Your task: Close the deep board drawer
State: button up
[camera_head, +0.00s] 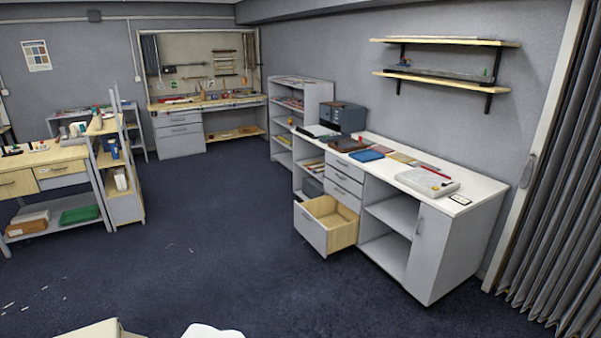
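The deep board drawer (310,229) is the bottom drawer of the long white-topped cabinet on the right. It is pulled well out, with its grey front facing the room and its pale wooden sides showing. The part of its inside that I can see looks empty. Two shallower drawers (344,178) above it are shut. My gripper is not in view; only pale shapes show at the bottom edge, and I cannot tell what parts they are.
The dark blue carpet (190,235) in front of the drawer is clear, apart from small white scraps at the left. The cabinet's white top (470,188) holds cloth samples and books. A shelf unit (122,200) and wooden bench (50,155) stand left. A pleated curtain (555,200) hangs right.

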aim_at(329, 225)
jog(key=i+l, duration=0.3)
jog(key=i, duration=0.15)
jog(key=i+l, duration=0.35)
jog(key=i, duration=0.15)
jog(key=i+l+z, duration=0.1)
jog(key=i+l, duration=0.2)
jog(key=i, duration=0.15)
jog(key=i+l, duration=0.3)
jog(key=i, duration=0.15)
jog(key=i+j, duration=0.45)
jog(key=i, duration=0.2)
jog(key=i+j+z, duration=0.1)
jog(key=i+j, duration=0.35)
jog(key=i, duration=0.15)
jog(key=i+j, duration=0.5)
jog(key=i, duration=0.15)
jog(key=i+j, duration=0.1)
jog(key=j, duration=0.25)
jog(key=i+j, duration=0.1)
jog(key=j, duration=0.2)
jog(key=i+j, duration=0.15)
jog(key=j, duration=0.2)
jog(key=i+j, duration=0.1)
jog(key=j, duration=0.25)
jog(key=l+z, duration=0.05)
